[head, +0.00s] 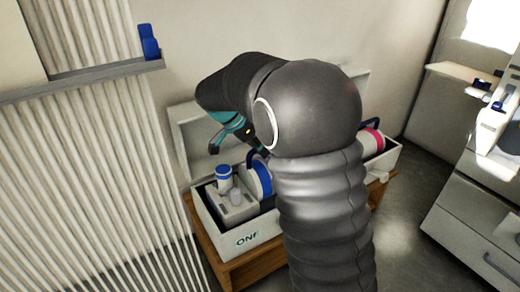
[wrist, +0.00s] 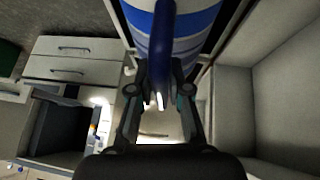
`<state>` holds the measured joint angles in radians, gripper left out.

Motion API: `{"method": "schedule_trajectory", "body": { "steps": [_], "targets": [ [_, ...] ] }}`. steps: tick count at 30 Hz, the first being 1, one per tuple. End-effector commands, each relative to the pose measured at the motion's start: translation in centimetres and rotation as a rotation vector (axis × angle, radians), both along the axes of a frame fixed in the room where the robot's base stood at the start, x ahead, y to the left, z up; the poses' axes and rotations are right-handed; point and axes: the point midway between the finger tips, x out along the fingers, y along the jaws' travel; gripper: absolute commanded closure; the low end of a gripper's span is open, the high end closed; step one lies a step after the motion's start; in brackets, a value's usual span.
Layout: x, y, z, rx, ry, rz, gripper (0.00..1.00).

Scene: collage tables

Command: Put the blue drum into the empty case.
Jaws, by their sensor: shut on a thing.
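The blue drum (head: 262,178) shows in the head view as a round blue and white end with a blue handle, beside my arm. In the wrist view the blue and white banded drum (wrist: 200,18) fills the top, and its dark blue handle (wrist: 162,50) lies between my fingers. My gripper (wrist: 160,95) is shut on that handle. In the head view my gripper (head: 232,145) is partly hidden by the wrist, just above the drum. A white open case (head: 266,245) marked "ONF" surrounds the drum's lower part in view; whether the drum rests inside is unclear. No empty case is clearly visible.
A grey block (head: 236,208) with blue-capped containers stands in the white case. A pink-banded drum (head: 374,140) is at the right, in a white box (head: 388,160). My arm hides the middle. A wooden table (head: 262,264) is below; drawers (head: 478,225) stand at right.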

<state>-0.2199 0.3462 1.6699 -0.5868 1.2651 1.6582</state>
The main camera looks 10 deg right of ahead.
Motion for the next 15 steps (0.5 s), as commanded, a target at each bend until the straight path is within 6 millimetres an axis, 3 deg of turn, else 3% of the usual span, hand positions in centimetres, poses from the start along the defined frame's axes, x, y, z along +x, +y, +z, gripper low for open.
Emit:
{"method": "schedule_trajectory", "body": {
  "steps": [8, 15],
  "targets": [
    [0.0, 0.0, -1.7, -0.002, -0.004, 0.001, 1.0],
    [0.0, 0.0, -4.8, -0.001, -0.003, 0.002, 1.0]
  ]
}}
